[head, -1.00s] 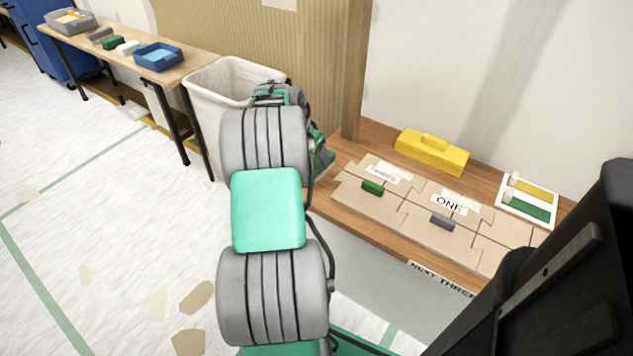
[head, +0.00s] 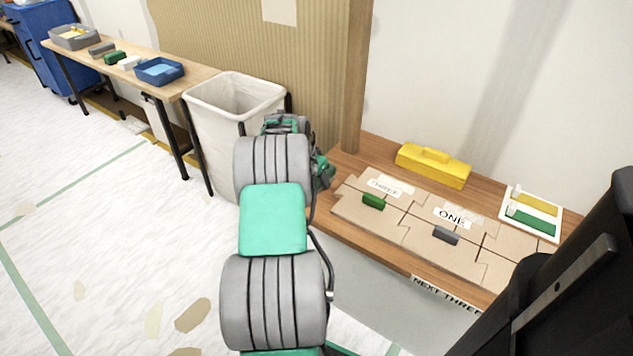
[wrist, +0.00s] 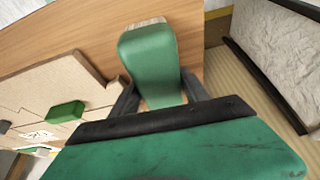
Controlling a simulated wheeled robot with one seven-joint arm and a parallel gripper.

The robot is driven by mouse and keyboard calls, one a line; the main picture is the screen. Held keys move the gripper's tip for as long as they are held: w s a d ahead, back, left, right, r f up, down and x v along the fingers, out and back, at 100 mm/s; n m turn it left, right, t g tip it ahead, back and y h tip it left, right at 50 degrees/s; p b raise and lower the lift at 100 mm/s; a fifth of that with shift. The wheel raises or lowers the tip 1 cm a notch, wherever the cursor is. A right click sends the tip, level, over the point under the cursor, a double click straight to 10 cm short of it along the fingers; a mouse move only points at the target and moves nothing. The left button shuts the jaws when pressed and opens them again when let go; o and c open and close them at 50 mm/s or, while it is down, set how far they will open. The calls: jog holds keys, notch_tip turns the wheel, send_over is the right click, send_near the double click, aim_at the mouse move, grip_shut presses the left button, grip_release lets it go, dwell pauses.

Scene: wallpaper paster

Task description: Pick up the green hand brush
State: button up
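In the wrist view the green hand brush (wrist: 150,58), with pale bristles at its far end, lies between the two dark fingers of my gripper (wrist: 160,90). The fingers seem to touch both its sides. Wooden bench top shows behind it; I cannot tell whether the brush is clear of the bench. In the head view my gripper (head: 324,172) is at the bench's left end, and my arm hides much of it and the brush.
The wooden bench (head: 345,162) carries cardboard pieces (head: 410,236), a small green block (head: 374,202), a grey block (head: 446,235), a yellow box (head: 433,168) and a white tray (head: 532,204). A white bin (head: 215,125) and ribbed panel (head: 265,45) stand beside my arm.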

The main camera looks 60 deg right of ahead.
jog(key=c, duration=1)
jog(key=shift+c, duration=0.2)
jog(key=shift+r, duration=0.1)
jog(key=shift+r, duration=0.25)
notch_tip(320, 180, up, 3)
jog(key=shift+f+p, duration=0.15)
jog(key=shift+p, duration=0.7)
jog(key=a+r, duration=0.1)
jog(key=r, duration=0.1)
jog(key=s+a+r+p, duration=0.1)
jog(key=a+r, duration=0.1)
jog(key=a+r+p, duration=0.1)
jog(key=r, duration=0.1)
jog(key=shift+s+a+r, duration=0.3)
jog(key=shift+s+a, duration=0.05)
jog(key=shift+s, duration=0.05)
jog(key=s+a+r+p, duration=0.1)
jog(key=s+a+r, duration=0.2)
jog(key=a, duration=0.5)
jog(key=shift+a, duration=0.15)
